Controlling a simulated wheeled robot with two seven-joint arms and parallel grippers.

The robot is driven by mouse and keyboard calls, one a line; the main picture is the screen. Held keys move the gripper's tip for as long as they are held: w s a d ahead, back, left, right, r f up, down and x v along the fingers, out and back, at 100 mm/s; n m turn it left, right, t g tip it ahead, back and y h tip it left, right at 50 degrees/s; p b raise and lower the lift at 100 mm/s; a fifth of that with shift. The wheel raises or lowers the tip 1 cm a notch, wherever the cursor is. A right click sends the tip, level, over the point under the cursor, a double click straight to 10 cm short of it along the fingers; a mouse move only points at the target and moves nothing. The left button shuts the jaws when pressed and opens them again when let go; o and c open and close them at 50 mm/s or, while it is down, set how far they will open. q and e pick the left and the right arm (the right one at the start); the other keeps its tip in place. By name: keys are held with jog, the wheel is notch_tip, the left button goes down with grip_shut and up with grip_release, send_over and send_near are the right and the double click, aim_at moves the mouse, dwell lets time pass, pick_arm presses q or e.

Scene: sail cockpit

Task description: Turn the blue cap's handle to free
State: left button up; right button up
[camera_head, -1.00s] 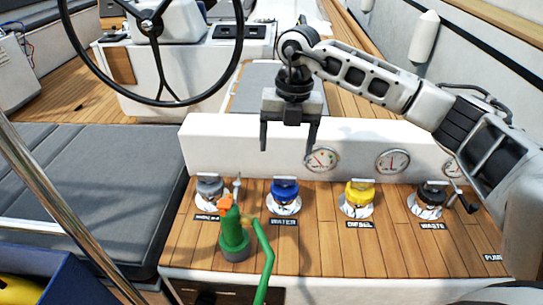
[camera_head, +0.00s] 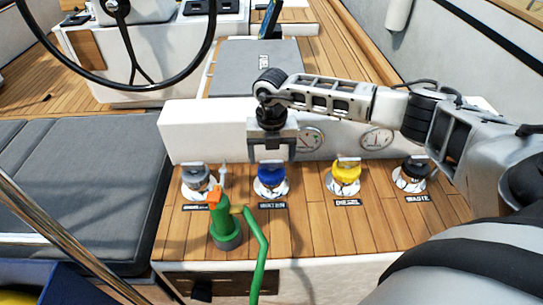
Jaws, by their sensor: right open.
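The blue cap (camera_head: 271,181) sits on its pale round base on the wooden deck panel, above the label WATER. Its handle on top shows only in part, close under my gripper. My right gripper (camera_head: 272,157) is open, pointing down, just above and behind the blue cap in the picture. Its two fingers stand to the left and right of the cap's top. I cannot tell whether they touch the handle. My left gripper is not in view.
A grey cap (camera_head: 196,178) stands left, a yellow cap (camera_head: 345,175) and a black cap (camera_head: 412,174) right. A green hose nozzle (camera_head: 224,231) stands in front of the grey cap. Round gauges (camera_head: 376,139) sit on the white wall behind. A steering wheel (camera_head: 127,90) is at upper left.

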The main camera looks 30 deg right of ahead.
jog(key=shift+f, duration=0.7)
jog(key=c, duration=1)
